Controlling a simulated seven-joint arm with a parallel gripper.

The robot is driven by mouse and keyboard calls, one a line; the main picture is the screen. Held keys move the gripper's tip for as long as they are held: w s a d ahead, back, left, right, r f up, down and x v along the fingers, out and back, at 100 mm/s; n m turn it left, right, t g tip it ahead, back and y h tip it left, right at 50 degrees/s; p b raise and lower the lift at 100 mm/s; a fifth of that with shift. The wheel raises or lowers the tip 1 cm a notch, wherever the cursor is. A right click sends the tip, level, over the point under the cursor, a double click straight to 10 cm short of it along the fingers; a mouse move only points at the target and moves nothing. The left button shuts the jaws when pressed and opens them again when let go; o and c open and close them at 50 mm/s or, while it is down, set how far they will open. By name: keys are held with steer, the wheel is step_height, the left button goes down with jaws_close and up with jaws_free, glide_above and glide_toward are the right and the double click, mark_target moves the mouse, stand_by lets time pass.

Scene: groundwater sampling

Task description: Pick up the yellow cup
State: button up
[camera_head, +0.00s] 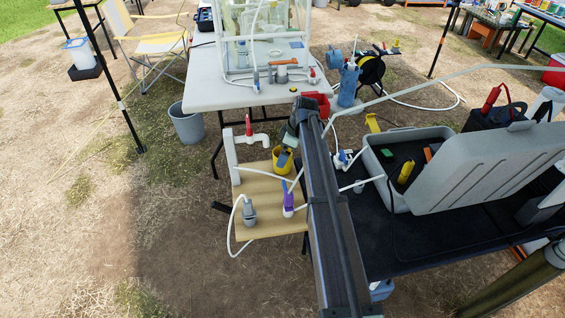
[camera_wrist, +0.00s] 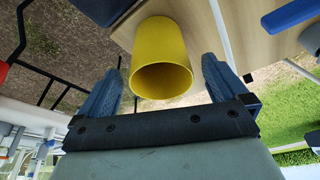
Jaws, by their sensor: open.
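The yellow cup (camera_head: 281,158) stands on a small wooden-topped table (camera_head: 263,192), in front of the white table. In the wrist view the yellow cup (camera_wrist: 161,60) shows large, with its round open mouth toward the camera. My gripper (camera_wrist: 161,85) is open, with one blue finger on each side of the cup and visible gaps between. In the head view my gripper (camera_head: 287,147) is at the cup, and my dark arm runs down the picture from there. The gripper partly hides the cup in that view.
On the wooden top, a white pipe with a red valve (camera_head: 248,130) stands left of the cup. A purple-and-white fitting (camera_head: 288,200) and a grey fitting with a hose (camera_head: 249,210) are nearer the front. A grey open case (camera_head: 398,205) lies right; a red container (camera_head: 318,103) is behind.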

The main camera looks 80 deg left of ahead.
steer(key=x, duration=0.5)
steer(key=shift+s+r, duration=0.1)
steer(key=shift+s, duration=0.05)
steer(key=c, duration=1)
steer(key=shift+c, duration=0.2)
steer(key=shift+r, duration=0.1)
